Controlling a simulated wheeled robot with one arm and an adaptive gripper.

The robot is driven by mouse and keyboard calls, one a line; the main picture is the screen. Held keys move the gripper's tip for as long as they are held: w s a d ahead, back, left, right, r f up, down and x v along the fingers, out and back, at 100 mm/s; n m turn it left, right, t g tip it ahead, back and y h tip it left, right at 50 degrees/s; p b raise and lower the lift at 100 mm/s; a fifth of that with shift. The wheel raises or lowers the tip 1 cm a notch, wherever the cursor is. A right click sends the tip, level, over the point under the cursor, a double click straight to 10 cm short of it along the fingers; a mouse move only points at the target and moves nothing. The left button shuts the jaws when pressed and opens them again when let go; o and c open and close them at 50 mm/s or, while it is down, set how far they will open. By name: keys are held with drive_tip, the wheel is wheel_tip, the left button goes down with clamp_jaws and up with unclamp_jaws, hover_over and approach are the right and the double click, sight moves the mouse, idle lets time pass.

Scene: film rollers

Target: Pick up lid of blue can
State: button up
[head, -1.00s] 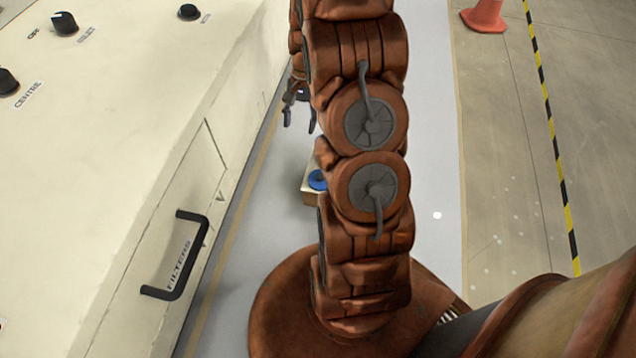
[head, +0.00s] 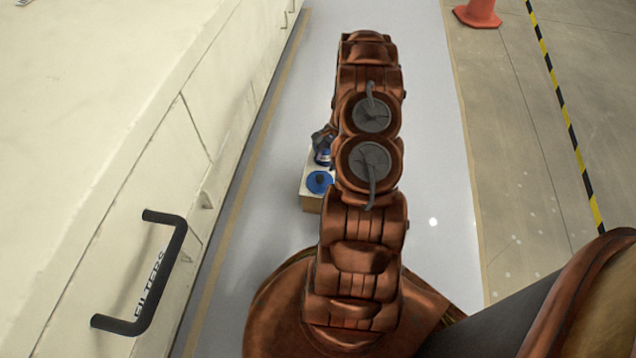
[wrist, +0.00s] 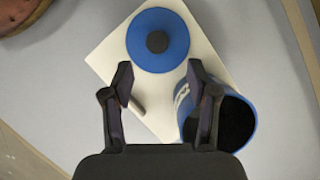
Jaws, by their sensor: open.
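The blue lid (wrist: 145,55) is a flat disc with a black knob in its middle. It lies on the pale top of a box, and it also shows in the head view (head: 319,182). The blue can (wrist: 252,128) stands beside it, open at the top with a dark inside. My gripper (wrist: 161,82) is open and empty over the box, its fingertips just short of the lid in the wrist view. The right finger overlaps the can in that view; I cannot tell if they touch. In the head view my arm partly hides the can and gripper.
The box (head: 313,203) stands on the light grey floor strip. A short grey peg (wrist: 138,106) shows on its top. A cream cabinet with a black handle (head: 150,275) runs along the left. An orange cone (head: 478,14) stands far right.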

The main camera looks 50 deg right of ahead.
sight(321, 176)
drive_tip(key=shift+b+x, duration=0.55)
drive_tip(key=shift+x, duration=0.85)
drive_tip(key=b+x, duration=0.2)
drive_tip(key=x, duration=0.2)
drive_tip(key=shift+s+a, duration=0.15)
drive_tip(key=shift+a, duration=0.1)
clamp_jaws()
